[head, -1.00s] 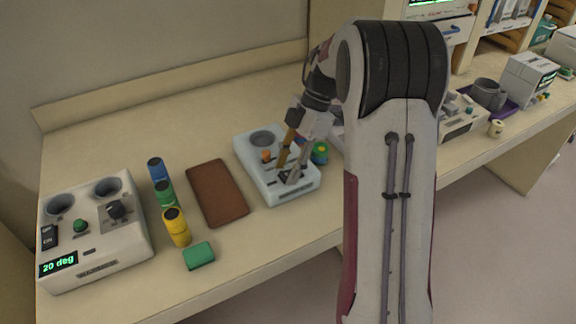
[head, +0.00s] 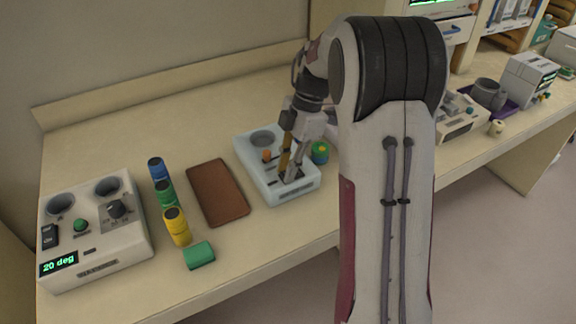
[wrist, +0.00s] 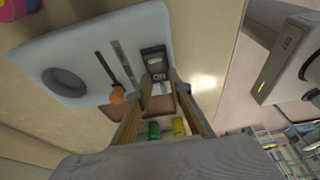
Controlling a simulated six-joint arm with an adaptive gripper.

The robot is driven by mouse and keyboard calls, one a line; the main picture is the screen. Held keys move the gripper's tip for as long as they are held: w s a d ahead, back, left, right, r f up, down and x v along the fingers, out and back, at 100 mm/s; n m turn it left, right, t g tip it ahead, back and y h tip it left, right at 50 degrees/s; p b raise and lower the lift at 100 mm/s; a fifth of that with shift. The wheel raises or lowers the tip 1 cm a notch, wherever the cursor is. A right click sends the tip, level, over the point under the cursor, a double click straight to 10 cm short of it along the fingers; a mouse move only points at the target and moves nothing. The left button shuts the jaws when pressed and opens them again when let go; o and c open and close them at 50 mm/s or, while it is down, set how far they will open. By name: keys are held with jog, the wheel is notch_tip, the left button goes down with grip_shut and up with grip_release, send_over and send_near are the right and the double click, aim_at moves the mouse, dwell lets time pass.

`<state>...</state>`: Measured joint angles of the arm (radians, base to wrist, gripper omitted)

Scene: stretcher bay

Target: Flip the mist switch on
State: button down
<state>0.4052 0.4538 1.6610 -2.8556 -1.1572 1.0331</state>
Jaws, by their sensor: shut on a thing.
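The light-blue device (head: 297,194) sits on the bench in the middle of the head view, and its top fills the left of the wrist view (wrist: 82,48). A dark switch (wrist: 153,58) stands on its top near one end; its label is not readable. My gripper (head: 288,175) reaches down to this end of the device. In the wrist view its fingertips (wrist: 161,80) are at the switch, one on each side, and closed on it. The fingers partly hide the switch, so I cannot tell its position.
An orange-knobbed lever (head: 266,156) is close to the fingers. A brown pad (head: 217,192), coloured cylinders (head: 176,226) and a white control box (head: 118,258) lie to the left. A green-yellow round item (head: 320,153) stands right beside the device.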

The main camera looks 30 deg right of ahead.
jog(key=c, duration=1.8)
grip_release()
jog(key=shift+c, duration=0.2)
jog(key=shift+d+y, duration=0.15)
jog(key=shift+y, duration=0.25)
